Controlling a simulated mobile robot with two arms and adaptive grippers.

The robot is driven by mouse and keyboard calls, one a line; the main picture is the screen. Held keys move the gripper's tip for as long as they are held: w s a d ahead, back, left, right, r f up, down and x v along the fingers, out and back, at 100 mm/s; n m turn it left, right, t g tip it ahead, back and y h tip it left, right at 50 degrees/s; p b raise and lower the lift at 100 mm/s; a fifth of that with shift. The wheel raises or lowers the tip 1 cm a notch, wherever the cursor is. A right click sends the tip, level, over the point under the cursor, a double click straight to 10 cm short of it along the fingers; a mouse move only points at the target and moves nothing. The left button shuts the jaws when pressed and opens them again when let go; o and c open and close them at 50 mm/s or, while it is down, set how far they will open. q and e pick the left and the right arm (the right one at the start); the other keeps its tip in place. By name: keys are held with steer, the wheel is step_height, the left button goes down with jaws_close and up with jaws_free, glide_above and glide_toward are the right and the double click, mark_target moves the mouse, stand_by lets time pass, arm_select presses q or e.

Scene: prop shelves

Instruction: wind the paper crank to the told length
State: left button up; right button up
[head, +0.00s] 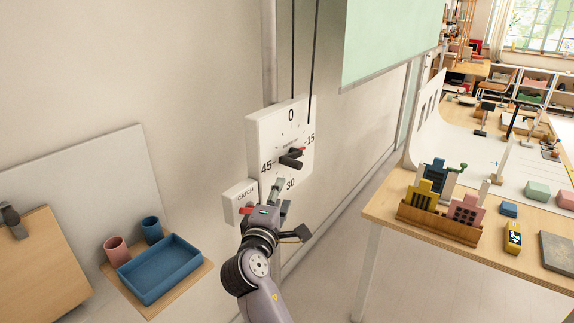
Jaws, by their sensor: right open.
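A white dial plate (258,140) on the wall is marked 0, 15, 30 and 45. At its middle is a dark crank handle (291,160) with a red part pointing right, close to the 15 mark. Below left is a white box marked CATCH (235,196), with a red tab (246,211) at its lower edge. The pale green paper sheet (390,40) hangs at the top. My right gripper (280,196) is open and empty, just below the dial and beside the catch box; its fingers partly cover the dial's lower edge. My left gripper is not in view.
Two dark cords (312,60) run up from the dial. At left, a small wooden shelf (190,283) bears a blue tray (165,266), a pink cup (116,250) and a blue cup (152,230). A prop table (388,212) stands right, with floor between it and the wall.

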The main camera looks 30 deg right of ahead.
mark_target(292, 166)
steer(key=p+x, duration=0.3)
steer(key=x, duration=1.3)
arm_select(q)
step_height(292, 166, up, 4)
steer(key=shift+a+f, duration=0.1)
arm_select(e)
steer(key=shift+c, duration=0.3)
jaws_close()
